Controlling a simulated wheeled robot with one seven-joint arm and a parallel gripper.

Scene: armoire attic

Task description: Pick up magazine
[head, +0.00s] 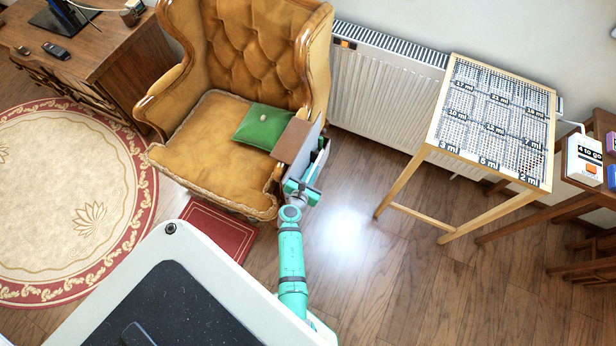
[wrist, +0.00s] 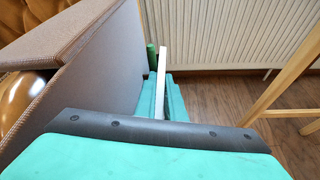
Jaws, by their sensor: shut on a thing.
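A thin pale slab, seen edge-on, stands upright between the teal fingers of my gripper in the wrist view; it looks like the magazine (wrist: 161,72). My gripper (head: 306,188) is shut on it, beside the right arm of the armchair. A brown fabric organizer (head: 293,141) lies over that armrest, and its grey side panel (wrist: 112,75) hangs close to my fingers in the wrist view. The magazine's cover does not show clearly. I cannot tell whether its lower part is still inside the organizer.
The mustard armchair (head: 215,125) holds a green cushion (head: 263,127). A white radiator (head: 380,95) stands behind on the right. A wooden table with a number grid (head: 490,120) stands to the right. Wooden floor (head: 400,270) is free between that table and my arm.

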